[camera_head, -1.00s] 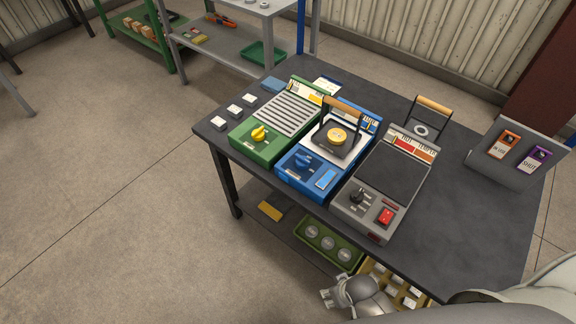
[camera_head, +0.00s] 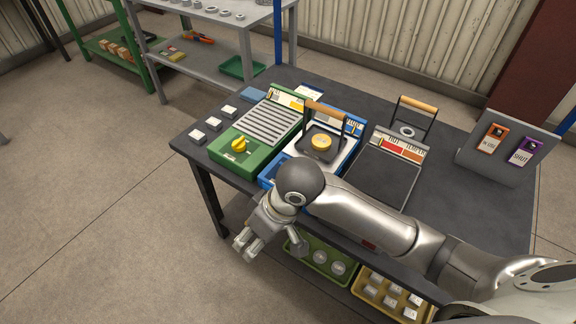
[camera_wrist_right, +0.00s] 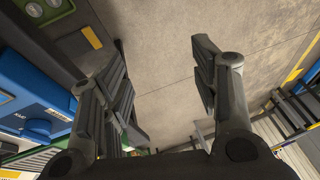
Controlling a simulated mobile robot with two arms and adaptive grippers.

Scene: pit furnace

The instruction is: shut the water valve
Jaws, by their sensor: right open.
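The green unit (camera_head: 233,165) with a yellow knob (camera_head: 239,144) stands at the left of the table. The blue unit (camera_head: 268,172) is beside it, its front controls largely hidden by my arm in the head view. In the right wrist view the blue unit (camera_wrist_right: 28,92) shows at the left with a blue knob (camera_wrist_right: 40,129). I cannot read which knob is the water valve. My right gripper (camera_head: 246,246) hangs in front of the table edge, below the green and blue units, touching neither. Its fingers (camera_wrist_right: 163,62) are apart and empty. My left gripper is out of view.
A pan with a yellow disc (camera_head: 320,142) sits on the blue unit. A grey unit (camera_head: 384,178) is to its right, partly behind my arm. A panel (camera_head: 505,158) with orange and purple tags stands at the right. Trays (camera_head: 390,297) are on the lower shelf. Floor at left is clear.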

